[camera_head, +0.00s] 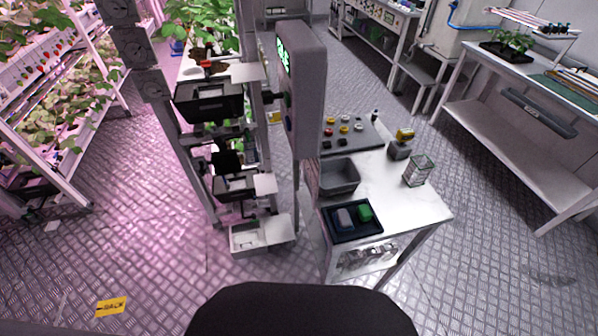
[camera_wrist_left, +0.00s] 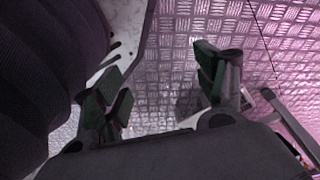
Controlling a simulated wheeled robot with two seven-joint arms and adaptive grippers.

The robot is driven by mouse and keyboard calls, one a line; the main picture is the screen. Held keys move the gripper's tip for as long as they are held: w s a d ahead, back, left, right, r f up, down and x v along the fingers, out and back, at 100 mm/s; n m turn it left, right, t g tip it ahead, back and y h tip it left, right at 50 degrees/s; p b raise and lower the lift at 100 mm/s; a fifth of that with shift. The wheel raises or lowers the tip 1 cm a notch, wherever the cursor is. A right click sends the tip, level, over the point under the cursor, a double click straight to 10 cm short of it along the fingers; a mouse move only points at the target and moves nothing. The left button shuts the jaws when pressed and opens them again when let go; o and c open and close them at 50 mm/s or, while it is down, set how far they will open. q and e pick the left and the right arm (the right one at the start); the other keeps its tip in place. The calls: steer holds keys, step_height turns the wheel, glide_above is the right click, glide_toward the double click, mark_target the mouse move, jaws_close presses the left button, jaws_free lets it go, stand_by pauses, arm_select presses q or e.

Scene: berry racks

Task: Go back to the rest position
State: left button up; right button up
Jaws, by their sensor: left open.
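My left gripper (camera_wrist_left: 160,100) shows in the left wrist view. Its two dark green-padded fingers are spread wide apart, with nothing between them but the metal floor behind. A dark rounded part of my own body fills the left of that view. Neither gripper shows in the head view, where only a dark rounded part of my body is at the bottom middle. My right gripper is in neither view.
A white table (camera_head: 428,206) at centre holds a grey bin (camera_head: 339,178), a black tray (camera_head: 352,234) and a wire basket (camera_head: 418,170). A tall grey column (camera_head: 300,85) stands beside it. Plant racks (camera_head: 75,75) are left, a workbench (camera_head: 490,95) right.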

arm_select(q)
steer(key=s+a+r+p, duration=0.1)
steer(key=s+a+p, duration=0.1)
steer(key=s+p, duration=0.3)
steer(key=s+a+r+p, duration=0.1)
steer(key=s+a+p, duration=0.1)
steer(key=s+p, duration=0.4)
steer(key=s, duration=0.2)
steer(key=shift+s+a+r+g, duration=0.2)
steer(key=shift+s+r+g, duration=0.1)
steer(key=shift+r+g, duration=0.1)
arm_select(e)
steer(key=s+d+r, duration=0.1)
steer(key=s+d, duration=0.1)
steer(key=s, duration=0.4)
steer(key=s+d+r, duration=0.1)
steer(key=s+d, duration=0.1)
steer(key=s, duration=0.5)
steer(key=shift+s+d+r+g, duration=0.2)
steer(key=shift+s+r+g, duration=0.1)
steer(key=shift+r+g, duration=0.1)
arm_select(q)
steer(key=shift+a, duration=0.1)
